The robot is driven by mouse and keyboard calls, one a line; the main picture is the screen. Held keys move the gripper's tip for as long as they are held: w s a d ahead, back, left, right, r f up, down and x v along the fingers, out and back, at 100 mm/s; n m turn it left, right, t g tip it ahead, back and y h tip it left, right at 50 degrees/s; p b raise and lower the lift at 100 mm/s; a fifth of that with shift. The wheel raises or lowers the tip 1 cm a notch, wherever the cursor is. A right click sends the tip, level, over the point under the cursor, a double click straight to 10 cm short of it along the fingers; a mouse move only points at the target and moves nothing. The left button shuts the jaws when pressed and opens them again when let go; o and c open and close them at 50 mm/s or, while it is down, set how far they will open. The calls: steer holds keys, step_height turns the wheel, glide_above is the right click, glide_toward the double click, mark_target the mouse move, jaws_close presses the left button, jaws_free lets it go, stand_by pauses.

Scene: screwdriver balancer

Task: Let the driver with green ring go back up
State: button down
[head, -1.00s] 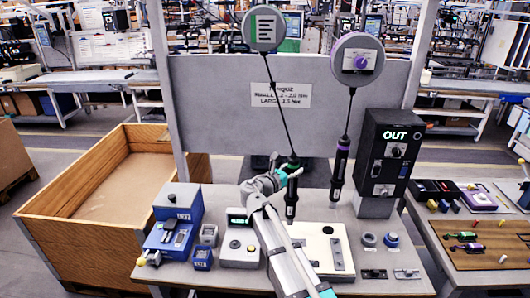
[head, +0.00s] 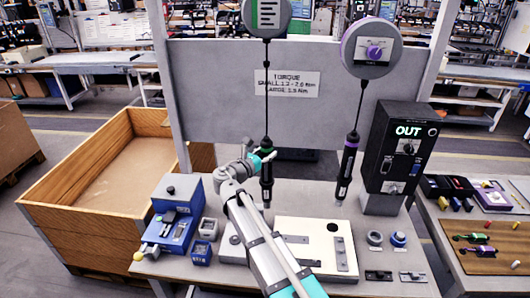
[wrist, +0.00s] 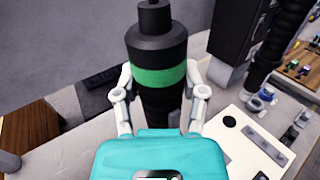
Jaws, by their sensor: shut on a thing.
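The driver with the green ring (head: 266,178) hangs upright on a cable from the round balancer with green marks (head: 267,14). In the wrist view its black body and green ring (wrist: 158,78) fill the middle. My gripper (head: 262,158) is shut on this driver, with one finger on each side of its body just below the ring. The fingertips are partly hidden behind the driver in the wrist view. The driver's lower tip is above the bench, near the left end of the white plate (head: 290,232).
A second driver with a purple ring (head: 346,165) hangs to the right from the purple balancer (head: 372,48). A black box marked OUT (head: 398,150) stands right of it. Blue devices (head: 172,225) stand on the left of the bench, beside an open wooden crate (head: 45,218).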

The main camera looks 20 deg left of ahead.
mark_target(265, 142)
steer(key=shift+r, duration=0.15)
steer(key=shift+r+p, duration=2.15)
steer(key=shift+p, duration=0.2)
steer(key=shift+c, duration=0.4)
jaws_free()
steer(key=shift+o, duration=0.4)
